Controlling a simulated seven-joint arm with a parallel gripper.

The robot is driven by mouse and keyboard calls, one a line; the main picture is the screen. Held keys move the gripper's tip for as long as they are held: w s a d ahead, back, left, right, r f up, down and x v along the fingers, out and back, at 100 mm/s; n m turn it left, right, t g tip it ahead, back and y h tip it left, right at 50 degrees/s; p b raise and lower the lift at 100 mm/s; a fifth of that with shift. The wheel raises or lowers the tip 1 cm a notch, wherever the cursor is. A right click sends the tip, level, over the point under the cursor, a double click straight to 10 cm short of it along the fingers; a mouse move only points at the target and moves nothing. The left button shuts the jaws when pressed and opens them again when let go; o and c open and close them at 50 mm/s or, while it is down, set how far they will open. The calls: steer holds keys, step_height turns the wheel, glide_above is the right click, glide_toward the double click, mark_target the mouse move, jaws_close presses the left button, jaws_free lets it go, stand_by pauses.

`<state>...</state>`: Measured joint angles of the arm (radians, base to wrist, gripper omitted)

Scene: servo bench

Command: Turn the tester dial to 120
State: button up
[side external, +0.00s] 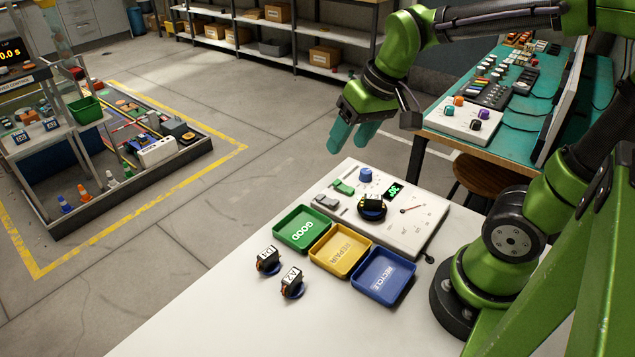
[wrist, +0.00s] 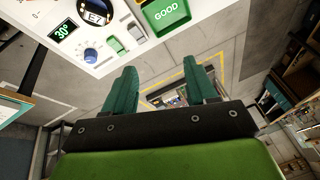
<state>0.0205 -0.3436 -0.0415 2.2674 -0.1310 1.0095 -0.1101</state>
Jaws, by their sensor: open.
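The white tester (side external: 420,225) stands on the white bench. Its blue dial (side external: 365,175) sits at the back of the tester's top. It also shows in the wrist view (wrist: 91,56). The small display (wrist: 63,30) beside the dial reads 30° in green. My gripper (side external: 350,148) is above and behind the dial, apart from it, with its teal fingers open and empty. In the wrist view my gripper's fingers (wrist: 155,82) are spread, with the dial off to their left. A servo (side external: 371,207) sits on the tester near the display.
Green GOOD (side external: 277,233), yellow REPAIR (side external: 318,258) and blue RECYCLE (side external: 360,288) trays stand along the tester's front. Two labelled servos (side external: 268,262) (side external: 292,284) lie on the bench. A green switch (side external: 343,187) and a grey switch (side external: 325,203) are near the dial. The bench front is clear.

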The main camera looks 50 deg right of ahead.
mark_target(366, 171)
steer(key=w+d+f+n+g+h, duration=0.4)
steer(key=w+d+n+g, duration=0.4)
steer(key=w+d+n, duration=0.4)
steer(key=shift+m, duration=0.5)
steer(key=x, duration=1.1)
steer(key=s+x, duration=0.1)
steer(key=x, duration=0.4)
steer(key=shift+d+f, duration=0.1)
steer(key=shift+d, duration=0.2)
steer(key=c, duration=1)
